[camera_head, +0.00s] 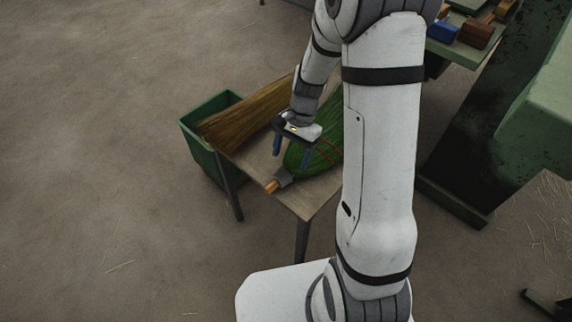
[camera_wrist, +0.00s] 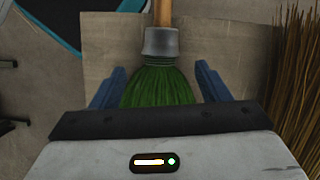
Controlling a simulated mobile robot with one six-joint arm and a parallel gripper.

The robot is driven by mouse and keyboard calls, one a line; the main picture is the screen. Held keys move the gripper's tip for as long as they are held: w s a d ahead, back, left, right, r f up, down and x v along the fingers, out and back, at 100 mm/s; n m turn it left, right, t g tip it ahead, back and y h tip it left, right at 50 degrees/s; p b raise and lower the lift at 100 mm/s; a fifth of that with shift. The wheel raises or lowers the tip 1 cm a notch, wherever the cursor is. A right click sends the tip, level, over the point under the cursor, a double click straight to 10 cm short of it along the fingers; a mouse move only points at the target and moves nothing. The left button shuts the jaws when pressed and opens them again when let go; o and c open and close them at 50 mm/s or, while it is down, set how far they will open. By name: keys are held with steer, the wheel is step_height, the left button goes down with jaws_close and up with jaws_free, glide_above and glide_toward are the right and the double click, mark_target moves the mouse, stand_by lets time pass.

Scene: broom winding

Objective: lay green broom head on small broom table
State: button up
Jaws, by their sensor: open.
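The green broom head (camera_head: 325,148) lies on the small broom table (camera_head: 309,200) in the head view. Its grey collar and short wooden handle end point toward the table's front edge. My arm hides part of it on the right. My gripper (camera_head: 291,158) is open just above the broom head. In the wrist view, the green broom head (camera_wrist: 160,86) shows between the two blue fingers of my gripper (camera_wrist: 158,84), with a gap on each side. The table top (camera_wrist: 108,42) shows beneath it.
A green bin (camera_head: 203,150) stands at the table's left. A green workbench with blue and brown blocks (camera_head: 458,33) is at the upper right. The floor at left is clear.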

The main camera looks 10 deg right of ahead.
steer(key=v, duration=0.6)
steer(key=shift+r+p, duration=0.15)
steer(key=shift+p, duration=0.25)
steer(key=shift+w, duration=0.1)
steer(key=s+d+r+n+t+h+p, duration=0.1)
steer(key=s+r+n+p, duration=0.3)
steer(key=r, duration=0.8)
steer(key=s+d+r+n+t+h+p, duration=0.1)
steer(key=s+r+n+t+p, duration=0.3)
steer(key=s+r+p, duration=0.3)
steer(key=s+r+n, duration=0.1)
steer(key=s+r, duration=0.3)
steer(key=r, duration=0.1)
steer(key=shift+s+r+h+p, duration=0.2)
steer(key=shift+r+h+p, duration=0.2)
